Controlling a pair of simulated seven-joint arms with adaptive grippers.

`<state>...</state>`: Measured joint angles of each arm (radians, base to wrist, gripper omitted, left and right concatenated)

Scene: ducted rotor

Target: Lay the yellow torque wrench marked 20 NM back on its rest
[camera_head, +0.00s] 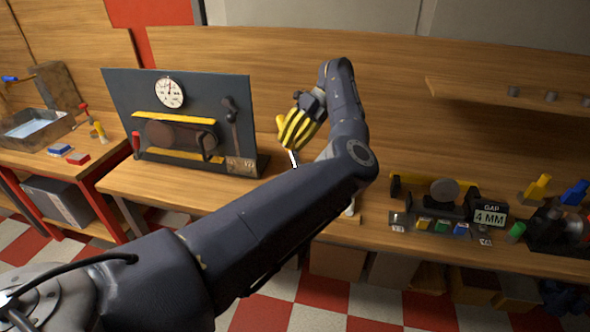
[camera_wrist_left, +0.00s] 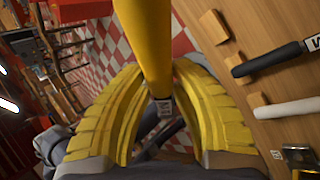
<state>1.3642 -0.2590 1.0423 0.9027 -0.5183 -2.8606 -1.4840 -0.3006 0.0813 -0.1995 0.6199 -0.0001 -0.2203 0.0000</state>
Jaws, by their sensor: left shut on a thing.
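My left gripper (camera_head: 292,138) is raised above the wooden bench, in front of the back wall. In the left wrist view its ribbed yellow fingers (camera_wrist_left: 160,88) are shut on the yellow torque wrench (camera_wrist_left: 153,42). The wrench's thick yellow handle runs from the top edge down between the fingers. A small tag near its lower part is too small to read. A black-handled wrench (camera_wrist_left: 268,61) and a white-handled one (camera_wrist_left: 292,108) lie at the right over wooden blocks (camera_wrist_left: 213,27). My right gripper is not in view.
Left of my gripper stands a dark panel (camera_head: 121,95) with a dial. At the right are a gauge box marked GAP 4 MM (camera_head: 489,214) and small coloured blocks. A shelf (camera_head: 510,98) juts from the wall at the upper right. My left arm hides part of the bench.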

